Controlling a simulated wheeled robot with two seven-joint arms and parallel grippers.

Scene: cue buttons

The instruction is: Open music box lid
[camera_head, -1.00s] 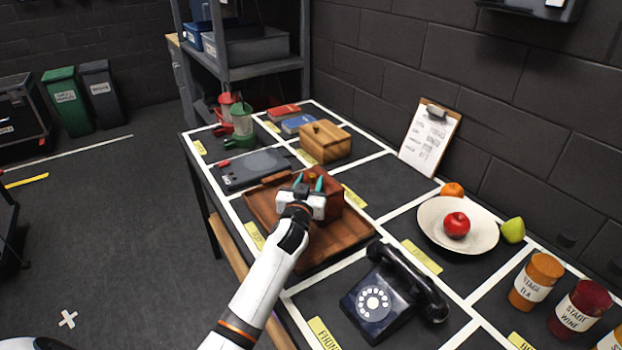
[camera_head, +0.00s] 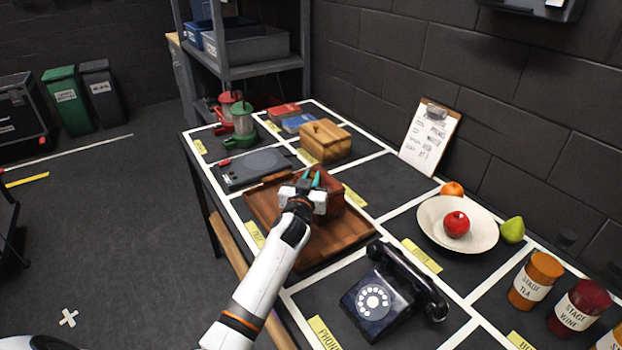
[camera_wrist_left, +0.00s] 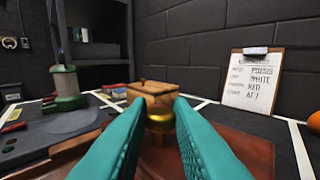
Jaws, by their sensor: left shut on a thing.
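A red-brown box (camera_head: 331,203), which I take as the music box, sits on a wooden tray (camera_head: 333,238) on the table. My left gripper (camera_head: 311,181) is over its top, with teal fingers shut on a gold knob (camera_wrist_left: 160,121). In the left wrist view the fingers (camera_wrist_left: 161,130) lie on both sides of this knob. My gripper hides much of the box top, so I cannot tell whether the lid is raised. My right gripper is not in view.
A light wooden box (camera_head: 326,143) stands behind. A black telephone (camera_head: 380,300) is in front of the tray, a fruit plate (camera_head: 430,212) to the right, and a flat dark device (camera_head: 240,172) to the left. A clipboard (camera_head: 429,138) leans on the wall.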

